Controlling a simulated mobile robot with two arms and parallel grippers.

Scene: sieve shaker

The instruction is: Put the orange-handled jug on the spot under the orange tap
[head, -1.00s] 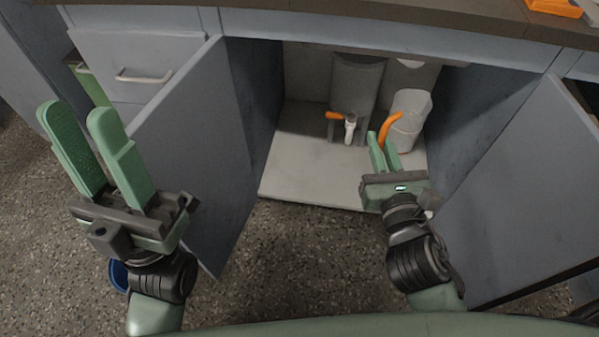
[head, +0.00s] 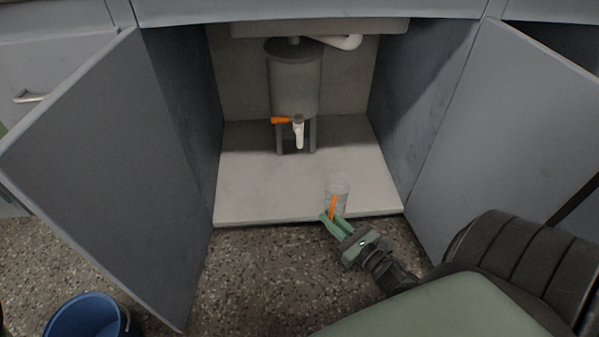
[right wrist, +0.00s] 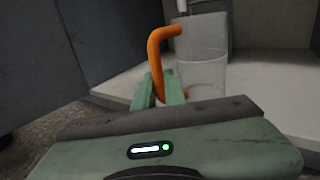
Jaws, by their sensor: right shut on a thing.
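The clear jug (head: 339,187) with its orange handle (head: 333,206) is at the front right edge of the cabinet floor in the head view. My right gripper (head: 335,222) is shut on the handle. In the right wrist view the jug (right wrist: 203,65) looks upright beyond the fingers (right wrist: 159,92), with the orange handle rising between them. I cannot tell whether its base touches the floor board. The orange tap (head: 281,120) with a white spout (head: 298,132) is on a grey tank (head: 294,80) at the back, behind and left of the jug. My left gripper is out of view.
The pale cabinet floor (head: 260,185) is clear between the jug and the tank. Open doors stand at left (head: 95,170) and right (head: 510,130). A blue bucket (head: 85,318) stands at the lower left.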

